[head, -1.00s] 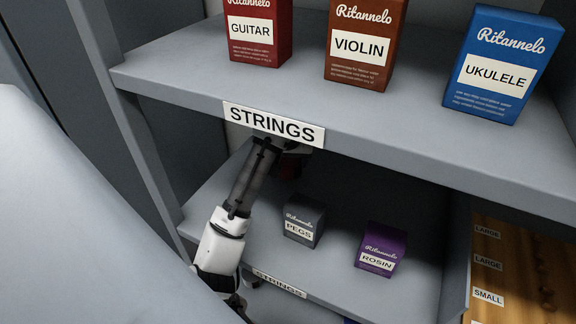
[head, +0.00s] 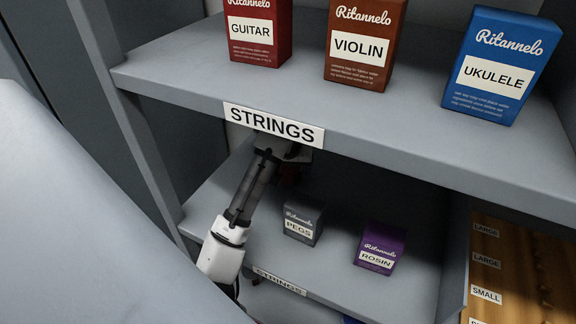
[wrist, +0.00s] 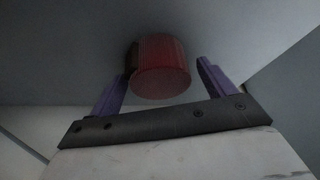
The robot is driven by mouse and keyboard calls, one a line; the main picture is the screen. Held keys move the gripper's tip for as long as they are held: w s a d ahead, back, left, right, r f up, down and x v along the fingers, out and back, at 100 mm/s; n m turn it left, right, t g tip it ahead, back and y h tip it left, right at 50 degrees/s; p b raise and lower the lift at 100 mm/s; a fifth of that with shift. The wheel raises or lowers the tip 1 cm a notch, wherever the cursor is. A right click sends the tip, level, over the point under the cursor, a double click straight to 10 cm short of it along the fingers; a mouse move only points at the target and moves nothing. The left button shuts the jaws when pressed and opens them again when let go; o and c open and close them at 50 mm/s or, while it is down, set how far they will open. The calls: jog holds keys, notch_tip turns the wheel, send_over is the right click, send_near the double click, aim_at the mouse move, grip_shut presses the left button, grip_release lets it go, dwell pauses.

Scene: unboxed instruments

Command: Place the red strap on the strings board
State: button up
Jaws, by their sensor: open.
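A dark red round-ended thing, perhaps the red strap rolled up (wrist: 160,68), shows in the wrist view between and beyond the two purple fingers of my open gripper (wrist: 163,72). I see gaps on both sides of it; I cannot tell if a finger touches it. In the head view my gripper (head: 285,152) is under the front edge of the upper board (head: 400,150), labelled STRINGS (head: 272,124), and is partly hidden. A dim red patch (head: 289,175) shows just below it. The lower board (head: 335,265) also carries a STRINGS label (head: 280,281).
Guitar (head: 258,30), violin (head: 362,45) and ukulele (head: 502,65) boxes stand on the upper board. Pegs (head: 302,221) and rosin (head: 381,248) boxes stand on the lower board, right of my arm. A wooden panel (head: 530,270) with size labels is at the lower right.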

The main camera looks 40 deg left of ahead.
aim_at(287, 172)
jog(key=shift+r, duration=0.35)
jog(key=shift+s+d+r, duration=0.1)
jog(key=shift+s+r, duration=0.05)
jog(key=shift+r, duration=0.1)
jog(key=v, duration=0.5)
jog(key=shift+r, duration=0.3)
jog(key=shift+s+d+r, duration=0.15)
jog(key=shift+s+r, duration=0.1)
jog(key=shift+r, duration=0.2)
